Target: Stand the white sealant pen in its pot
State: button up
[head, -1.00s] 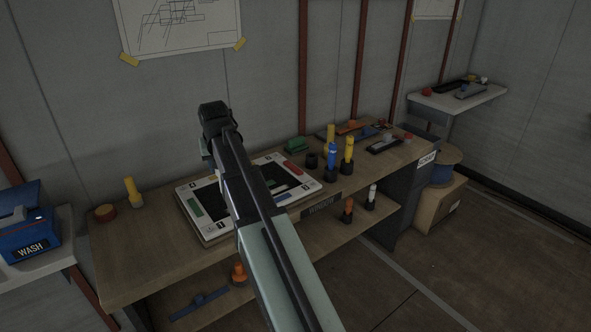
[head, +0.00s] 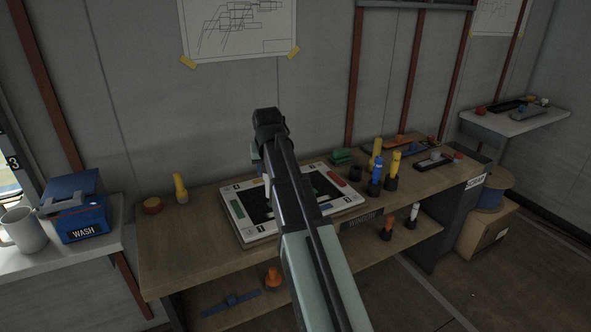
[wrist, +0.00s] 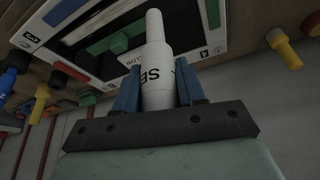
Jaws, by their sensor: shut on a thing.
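My gripper (wrist: 157,90) is shut on the white sealant pen (wrist: 153,62). In the wrist view the pen lies between the two blue fingers, its narrow tip pointing away from the palm and part of a dark label showing. In the head view my arm hides the pen and most of the gripper, which is above the white-framed board. A short black pot (head: 355,173), which looks empty, stands on the bench right of the board, left of the blue pen.
A blue pen (head: 376,176) and a yellow pen (head: 394,164) stand in dark holders near the pot. The white-framed board (head: 247,236) lies mid-bench. A yellow torch-like item (head: 181,188) stands at left. The lower shelf holds orange and white items in holders. The bench's left front is clear.

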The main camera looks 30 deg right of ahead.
jog(key=d+m+h, duration=0.2)
jog(key=d+m, duration=0.2)
jog(key=d, duration=2.8)
jog(key=w+d+r+n+y, duration=0.1)
jog(key=w+d+n, duration=0.3)
jog(key=w+d, duration=0.5)
jog(key=shift+d+r+y, duration=0.15)
jog(key=shift+d+y, duration=0.35)
jog(key=shift+d, duration=0.2)
notch_tip(320, 180, down, 6)
jog(key=shift+f, duration=0.2)
jog(key=shift+f, duration=2.6)
